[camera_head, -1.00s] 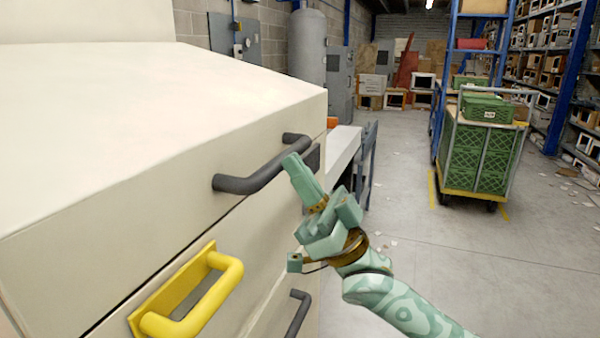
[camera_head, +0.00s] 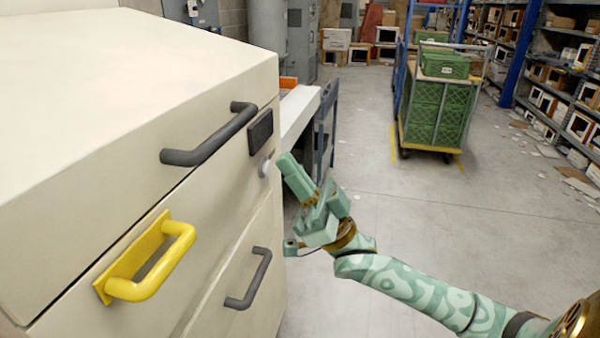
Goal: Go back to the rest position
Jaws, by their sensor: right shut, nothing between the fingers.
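My right gripper (camera_head: 287,166) is shut and empty, at the end of my green patterned arm, which comes in from the lower right. It is beside the right end of a cream drawer cabinet (camera_head: 140,90), near a small grey knob-like part (camera_head: 265,164). I cannot tell whether it touches the cabinet. The cabinet front has a dark grey upper handle (camera_head: 212,140), a yellow handle (camera_head: 152,272) and a dark lower handle (camera_head: 250,280). My left gripper is not in view.
A white bench (camera_head: 298,112) stands behind the cabinet. A cart with green crates (camera_head: 437,105) stands farther back. Racks with boxes (camera_head: 565,90) line the right side. Grey floor (camera_head: 430,235) is open right of the cabinet, with paper scraps.

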